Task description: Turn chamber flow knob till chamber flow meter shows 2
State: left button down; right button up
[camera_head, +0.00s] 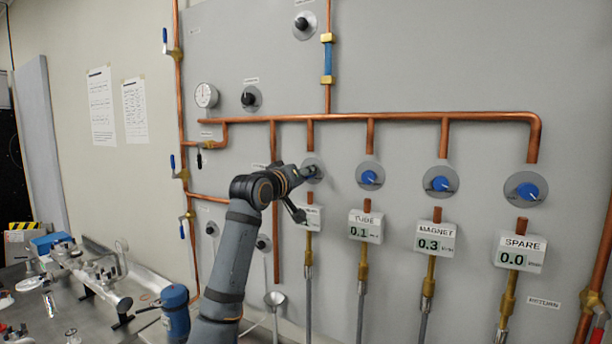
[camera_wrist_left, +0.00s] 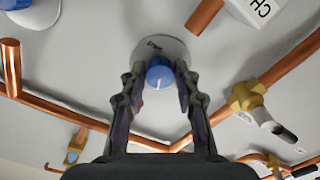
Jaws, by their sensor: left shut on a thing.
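The chamber flow knob (camera_wrist_left: 159,73) is blue with a white pointer line, on a round grey plate on the wall panel. In the head view the knob (camera_head: 311,172) is the leftmost of the row and is partly covered by my left gripper (camera_head: 307,172). In the wrist view my left gripper (camera_wrist_left: 160,80) has one finger on each side of the knob and is shut on it. The chamber flow meter (camera_head: 313,218) hangs below the knob; my wrist covers part of it and its reading cannot be made out. In the wrist view only its corner with "CH" (camera_wrist_left: 261,9) shows. My right gripper is not in view.
To the right are the TUBE meter (camera_head: 365,227) at 0.1, the MAGNET meter (camera_head: 435,240) at 0.3 and the SPARE meter (camera_head: 520,253) at 0.0, each below a blue knob. A copper pipe (camera_head: 400,116) runs above. A cluttered bench (camera_head: 85,318) stands lower left.

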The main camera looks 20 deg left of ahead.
pick_arm(q)
jog(key=shift+n, duration=0.4)
jog(key=c, duration=1)
grip_release()
jog(key=s, duration=0.8)
jog(key=s+a, duration=0.1)
jog(key=s, duration=0.3)
jog(key=shift+f, duration=0.1)
